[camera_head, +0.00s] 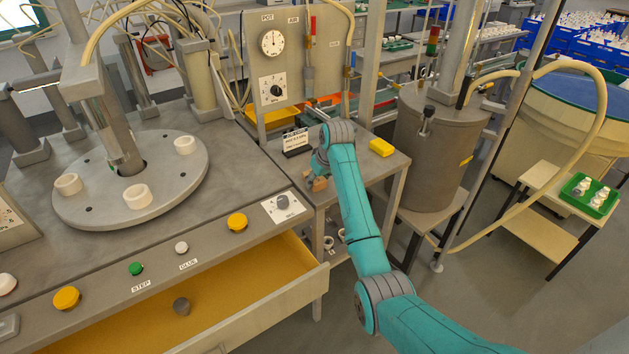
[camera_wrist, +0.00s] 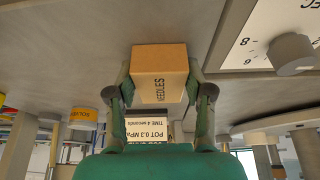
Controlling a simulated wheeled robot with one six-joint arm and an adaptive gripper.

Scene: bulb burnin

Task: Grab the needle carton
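The needle carton (camera_wrist: 158,75) is a small brown box marked NEEDLES. In the wrist view it sits between the two fingers of my gripper (camera_wrist: 159,82), with a finger against each side and no clear gap. In the head view the carton (camera_head: 319,184) is a small brown patch at the tip of my gripper (camera_head: 317,175), low over the grey side table (camera_head: 352,178). My arm partly hides it there. The carton is at or very near the table top; I cannot tell whether it is lifted.
A black-and-white sign card (camera_head: 296,142) and a yellow block (camera_head: 381,147) are on the same table. A knob panel (camera_head: 283,206) lies to the left on the machine bench, above an open yellow drawer (camera_head: 215,300). A large grey pot (camera_head: 437,150) stands to the right.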

